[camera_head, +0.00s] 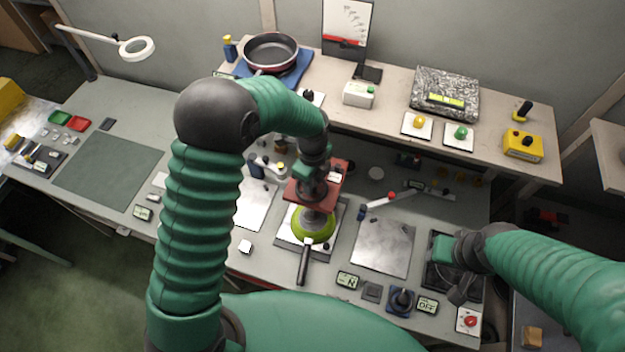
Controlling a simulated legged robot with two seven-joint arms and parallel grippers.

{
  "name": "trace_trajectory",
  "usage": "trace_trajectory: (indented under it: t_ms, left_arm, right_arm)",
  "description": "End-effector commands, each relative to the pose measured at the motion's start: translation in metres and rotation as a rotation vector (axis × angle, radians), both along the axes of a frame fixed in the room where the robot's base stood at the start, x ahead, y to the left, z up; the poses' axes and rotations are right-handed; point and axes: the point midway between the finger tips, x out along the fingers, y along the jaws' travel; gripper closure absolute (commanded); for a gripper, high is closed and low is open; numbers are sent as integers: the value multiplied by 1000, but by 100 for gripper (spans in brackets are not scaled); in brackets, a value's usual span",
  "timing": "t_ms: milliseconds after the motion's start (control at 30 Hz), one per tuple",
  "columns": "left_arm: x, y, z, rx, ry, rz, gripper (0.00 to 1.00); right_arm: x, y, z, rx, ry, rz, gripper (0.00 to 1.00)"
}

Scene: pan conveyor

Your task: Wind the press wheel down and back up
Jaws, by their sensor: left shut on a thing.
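The press (337,172) stands on the bench in the middle of the picture, with a red upper body. A lime-green pan (316,230) with a dark handle pointing toward me sits under it on a metal plate. My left gripper (312,186) is above the press's red top, shut on the press wheel. The wheel is mostly hidden by the gripper and wrist, so its turn cannot be read. My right gripper (458,294) hangs low over a dark plate at the right of the bench, apart from the press. Its fingers are too small and dark to tell their state.
A metal sheet (383,248) lies right of the press and another (256,206) left. A back shelf holds a frying pan (271,52), a speckled block (444,93) and a yellow box (523,145). Small displays and a red button (470,321) line the front edge.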

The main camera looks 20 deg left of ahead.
Motion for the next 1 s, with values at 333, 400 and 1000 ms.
trace_trajectory:
  t_ms: [333, 400, 1000]
  left_arm:
    - [3, 3, 3, 3, -9, 28, 100]
    - [4, 3, 3, 3, -10, 51, 100]
    - [6, 3, 4, 1, -15, 526, 100]
  right_arm:
    - [0, 0, 0, 0, 0, 0, 62]
    - [0, 0, 0, 0, 0, 0, 62]
    - [0, 0, -8, 0, 0, 0, 62]
